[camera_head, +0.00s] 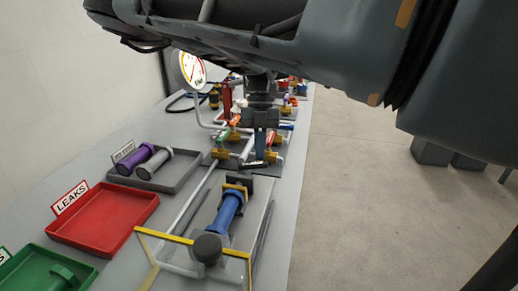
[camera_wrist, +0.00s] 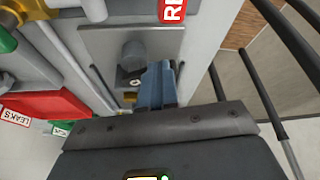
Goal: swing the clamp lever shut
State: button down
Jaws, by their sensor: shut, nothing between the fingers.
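My gripper (camera_head: 262,156) hangs over the bench, fingers pointing down, beyond the blue cylindrical part in the head view. In the wrist view its blue-grey fingers (camera_wrist: 158,72) are shut together and hold nothing. Just past them is a grey plate (camera_wrist: 165,42) with a dark round post (camera_wrist: 133,55) on it. I cannot tell whether this post belongs to the clamp lever. No clamp lever can be picked out for certain; the fingers hide part of that spot. The blue part (camera_head: 228,212) lies in a fixture with a dark round end (camera_head: 208,249) towards me.
A yellow-edged clear guard (camera_head: 166,236) stands around the near fixture. A red LEAKS tray (camera_head: 105,218), a green tray (camera_head: 48,262) and a grey tray (camera_head: 182,181) line the left. Pipes, valves and a gauge (camera_head: 190,69) stand behind. Floor (camera_head: 370,200) is open at right.

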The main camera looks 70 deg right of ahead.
jog(key=shift+s+a+m+t, duration=0.2)
jog(key=shift+s+m+t, duration=0.1)
jog(key=shift+m, duration=0.4)
jog(key=shift+w, duration=0.1)
jog(key=shift+w+a, duration=0.5)
jog(key=shift+a, duration=0.1)
jog(key=shift+d, duration=0.15)
